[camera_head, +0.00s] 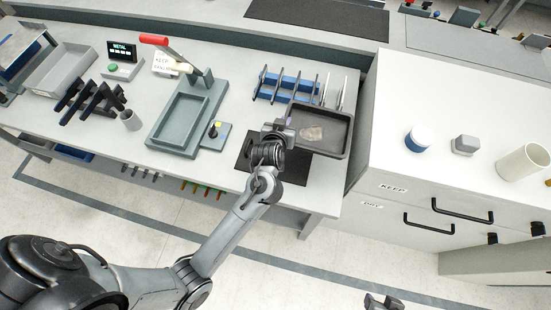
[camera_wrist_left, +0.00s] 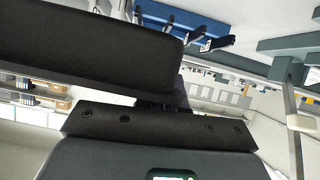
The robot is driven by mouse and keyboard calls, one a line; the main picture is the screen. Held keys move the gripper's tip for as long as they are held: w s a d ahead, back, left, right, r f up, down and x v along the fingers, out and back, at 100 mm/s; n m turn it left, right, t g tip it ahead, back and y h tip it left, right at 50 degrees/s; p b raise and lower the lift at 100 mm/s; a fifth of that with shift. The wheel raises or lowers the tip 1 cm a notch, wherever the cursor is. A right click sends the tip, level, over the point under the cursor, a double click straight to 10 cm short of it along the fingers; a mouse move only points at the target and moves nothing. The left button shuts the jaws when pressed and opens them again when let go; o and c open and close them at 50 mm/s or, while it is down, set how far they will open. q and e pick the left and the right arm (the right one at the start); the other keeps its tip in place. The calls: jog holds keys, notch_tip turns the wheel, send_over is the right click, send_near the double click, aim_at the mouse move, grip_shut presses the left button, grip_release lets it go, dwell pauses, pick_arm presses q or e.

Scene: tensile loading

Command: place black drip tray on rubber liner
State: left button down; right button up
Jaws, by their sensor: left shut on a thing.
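The black drip tray (camera_head: 340,125) is a shallow rectangular tray with a pale patch on its floor. My left gripper (camera_head: 285,133) is shut on the tray's left edge. The tray's dark side fills the upper left of the left wrist view (camera_wrist_left: 80,50). The rubber liner (camera_head: 296,172) is a flat black mat on the bench near its front edge. The tray overlaps the liner's far right part in the head view; I cannot tell how high the tray is above it. My left wrist hides part of the liner. The tip of my right gripper (camera_head: 383,302) shows at the bottom edge.
A rack with blue parts and upright plates (camera_head: 290,86) stands just behind the tray. A grey press with a red-handled lever (camera_head: 185,120) stands to the left. A white cabinet (camera_head: 390,150) borders the bench on the right, with a blue-and-white jar (camera_head: 418,139) on top.

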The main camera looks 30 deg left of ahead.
pick_arm(q)
jog(key=shift+w+f+b, duration=0.4)
jog(key=shift+f+b, duration=0.15)
jog(key=s+a+f, duration=0.2)
jog(key=s, duration=0.1)
jog(key=s+a+f, duration=0.2)
jog(key=s, duration=0.1)
jog(key=s+a+f+b, duration=0.1)
jog(key=s+a+f, duration=0.1)
jog(key=s+a, duration=0.1)
jog(key=shift+a+f, duration=0.1)
jog(key=shift+f, duration=0.3)
jog(key=shift+f+b, duration=0.4)
jog(key=shift+f, duration=1.6)
pick_arm(e)
jog(key=shift+f, duration=1.9)
jog(key=shift+a, duration=0.1)
pick_arm(q)
jog(key=shift+f, duration=0.15)
jog(key=c, duration=1.5)
grip_release()
